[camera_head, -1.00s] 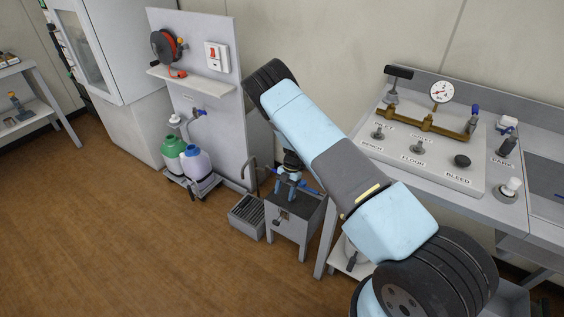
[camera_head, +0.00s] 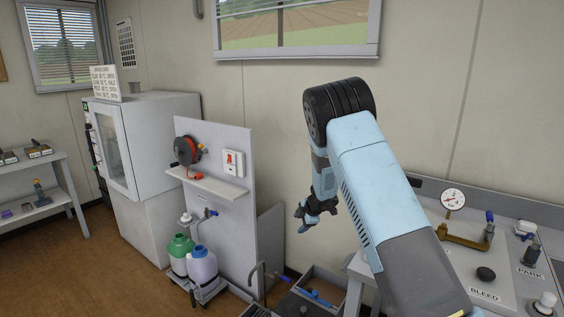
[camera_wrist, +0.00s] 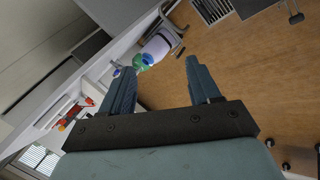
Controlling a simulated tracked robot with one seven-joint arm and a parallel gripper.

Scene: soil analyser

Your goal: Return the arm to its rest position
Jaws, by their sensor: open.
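My gripper (camera_head: 303,219) hangs from my raised, bent arm in the head view, in front of the bare wall between the grey panel and the bench. In the wrist view its two blue fingers (camera_wrist: 160,68) are spread apart with nothing between them. The gripper is open and touches nothing that I can see. My upper arm links cover part of the bench.
The valve bench (camera_head: 509,292) with a pressure gauge (camera_head: 453,200) is at the right, partly behind my arm. The grey panel (camera_head: 227,214) carries a hose reel (camera_head: 186,151). A white cabinet (camera_head: 150,205) is at left.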

